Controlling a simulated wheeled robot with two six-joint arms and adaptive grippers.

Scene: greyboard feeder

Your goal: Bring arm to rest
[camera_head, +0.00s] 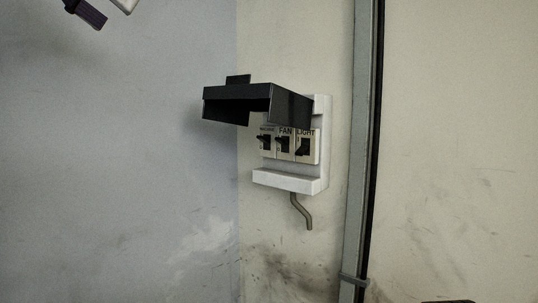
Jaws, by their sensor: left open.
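My left gripper (88,14) is at the top left corner, mostly cut off by the picture edge. Its dark finger part shows, and it is open and well apart from the switch box. The white switch box (288,181) is on the wall in the middle. Its black cover (237,92) is swung up and juts out over the switches. Below it are three black switches: the left one (265,142) with a label too small to read, the FAN switch (284,144) and the LIGHT switch (304,147). My right gripper is not seen.
A grey vertical conduit (358,150) runs down the wall right of the box. A short bent pipe (302,211) hangs below the box. A dark shape (447,301) is cut off at the lower edge; I cannot tell what it is. The wall left of the box is clear.

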